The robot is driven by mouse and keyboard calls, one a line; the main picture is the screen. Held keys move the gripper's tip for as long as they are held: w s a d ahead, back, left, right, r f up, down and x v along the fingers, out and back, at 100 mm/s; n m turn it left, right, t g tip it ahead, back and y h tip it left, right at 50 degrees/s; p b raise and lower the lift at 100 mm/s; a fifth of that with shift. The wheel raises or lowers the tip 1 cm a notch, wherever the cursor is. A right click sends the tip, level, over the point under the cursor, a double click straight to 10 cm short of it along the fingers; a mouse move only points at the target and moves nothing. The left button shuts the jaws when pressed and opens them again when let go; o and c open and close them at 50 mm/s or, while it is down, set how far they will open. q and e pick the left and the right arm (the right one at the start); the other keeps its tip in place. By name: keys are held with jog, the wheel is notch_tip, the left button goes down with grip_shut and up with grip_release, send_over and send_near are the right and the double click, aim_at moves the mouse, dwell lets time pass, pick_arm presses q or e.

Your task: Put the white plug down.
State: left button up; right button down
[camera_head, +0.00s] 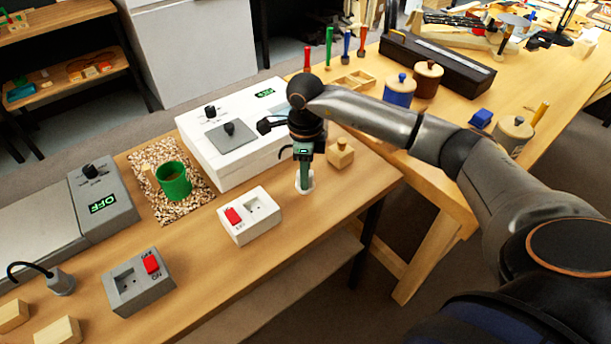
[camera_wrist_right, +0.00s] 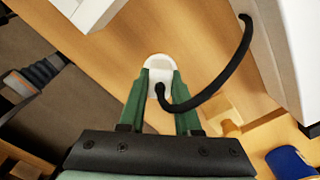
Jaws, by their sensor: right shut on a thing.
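The white plug (camera_head: 304,184) is between the fingertips of my right gripper (camera_head: 304,160), which is shut on it. The plug is low over the front table, right of the white socket box (camera_head: 249,215); I cannot tell whether it touches the wood. In the right wrist view, the white plug (camera_wrist_right: 160,62) shows between the green fingers of my right gripper (camera_wrist_right: 159,85). Its black cord (camera_wrist_right: 210,98) curves toward the white device on the right. The plug's underside is hidden. My left gripper is not in view.
The white device (camera_head: 225,170) stands behind the plug. A wooden knobbed block (camera_head: 341,154) is close on the right. A grey socket box (camera_head: 138,283) and a grey plug (camera_head: 60,281) are at lower left. Bare table (camera_head: 290,232) lies in front of the plug.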

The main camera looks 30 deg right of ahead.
jog(key=shift+f, duration=0.65)
jog(key=shift+f, duration=0.1)
jog(key=c, duration=0.6)
grip_release()
